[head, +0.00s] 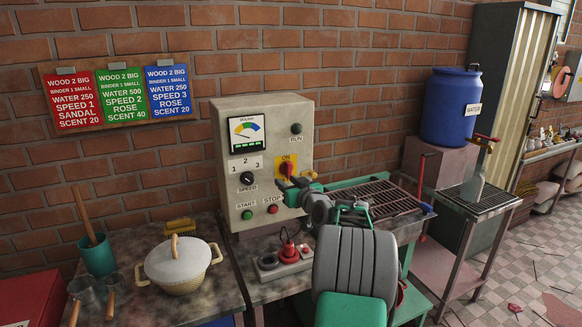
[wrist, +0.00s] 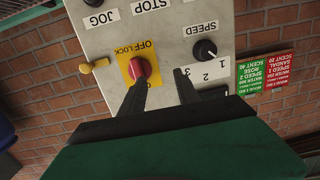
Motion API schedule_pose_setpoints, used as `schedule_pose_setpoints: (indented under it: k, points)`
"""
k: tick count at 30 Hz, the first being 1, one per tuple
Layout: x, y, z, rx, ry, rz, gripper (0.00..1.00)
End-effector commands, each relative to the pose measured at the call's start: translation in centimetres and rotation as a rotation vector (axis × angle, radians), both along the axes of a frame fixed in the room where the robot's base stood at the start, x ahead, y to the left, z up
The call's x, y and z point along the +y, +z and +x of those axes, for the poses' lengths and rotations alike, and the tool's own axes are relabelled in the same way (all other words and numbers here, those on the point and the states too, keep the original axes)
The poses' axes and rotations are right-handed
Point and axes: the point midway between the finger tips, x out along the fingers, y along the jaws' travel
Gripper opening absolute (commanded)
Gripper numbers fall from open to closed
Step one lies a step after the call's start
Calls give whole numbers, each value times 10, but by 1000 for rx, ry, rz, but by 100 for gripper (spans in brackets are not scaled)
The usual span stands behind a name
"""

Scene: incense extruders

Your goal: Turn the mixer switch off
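The grey mixer control panel (head: 226,150) stands against the brick wall. Its red rotary switch (head: 286,169) sits on a yellow plate with "ON" at its top. In the wrist view the panel appears upside down; the red switch (wrist: 140,69) shows beside the words "OFF LOCK". Its handle looks roughly upright. My gripper (wrist: 158,86) is open and empty, with its dark fingers pointing at the panel. The left fingertip overlaps the switch's lower edge in the wrist view; I cannot tell whether they touch. In the head view my green gripper (head: 298,190) is just below the switch.
The panel also bears a speed knob (head: 247,178), a green start button (head: 247,215) and a red stop button (head: 272,209). A red-topped control box (head: 288,252) lies below. A lidded pot (head: 178,262) stands left; a metal grate (head: 375,198) is right.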

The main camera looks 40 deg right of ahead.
Motion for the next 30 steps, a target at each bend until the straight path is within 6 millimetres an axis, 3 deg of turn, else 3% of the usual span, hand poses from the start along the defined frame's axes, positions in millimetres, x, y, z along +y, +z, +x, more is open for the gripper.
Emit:
schedule_pose_setpoints:
  k: [1,4,18,27,30]
  points:
    - [-24,2,-8,-43,-27,-9,38]
    - [-44,8,-12,-91,-47,-23,38]
    - [-63,10,56,-94,-48,-25,38]
    - [-65,9,60,-94,-48,-25,38]
    - [-65,9,60,-94,-49,-25,30]
